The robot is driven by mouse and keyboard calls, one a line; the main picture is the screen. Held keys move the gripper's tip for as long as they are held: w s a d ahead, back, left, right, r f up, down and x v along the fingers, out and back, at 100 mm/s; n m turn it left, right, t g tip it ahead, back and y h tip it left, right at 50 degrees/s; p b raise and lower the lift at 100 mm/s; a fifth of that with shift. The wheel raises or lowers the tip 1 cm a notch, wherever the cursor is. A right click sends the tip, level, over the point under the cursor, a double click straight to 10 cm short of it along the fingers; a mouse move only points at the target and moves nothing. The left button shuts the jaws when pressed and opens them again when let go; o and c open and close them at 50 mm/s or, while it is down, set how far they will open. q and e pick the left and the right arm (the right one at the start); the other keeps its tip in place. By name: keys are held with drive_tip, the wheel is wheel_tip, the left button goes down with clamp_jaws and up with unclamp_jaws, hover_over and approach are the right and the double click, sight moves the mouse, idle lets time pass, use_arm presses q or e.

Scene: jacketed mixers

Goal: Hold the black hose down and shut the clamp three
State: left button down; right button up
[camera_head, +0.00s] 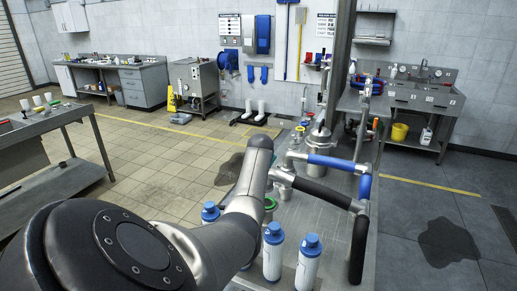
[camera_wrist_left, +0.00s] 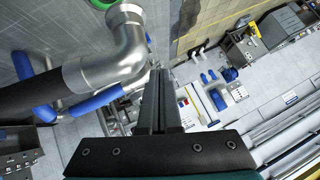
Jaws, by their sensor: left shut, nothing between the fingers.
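The black hose (camera_head: 325,193) runs from a steel elbow to the right on the steel bench in the head view. It also shows at the left of the left wrist view (camera_wrist_left: 30,95), joined to a shiny steel elbow (camera_wrist_left: 125,40). My left gripper (camera_wrist_left: 158,78) is shut and empty, its fingers beside that elbow and apart from the black length. In the head view my left arm hides the gripper. Clamp three cannot be made out by its label. My right gripper is in neither view.
A blue hose (camera_head: 332,162) runs behind the black one, near a steel vessel (camera_head: 320,138). White bottles with blue caps (camera_head: 272,255) stand at the bench front. A green ring (camera_head: 271,203) lies by my arm.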

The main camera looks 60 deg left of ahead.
use_arm(q)
drive_tip(key=a+v, duration=0.1)
drive_tip(key=v, duration=0.7)
drive_tip(key=shift+s+d+r+p, duration=0.25)
drive_tip(key=shift+s+r+p, duration=0.1)
drive_tip(key=shift+s, duration=0.15)
drive_tip(key=shift+d, duration=0.1)
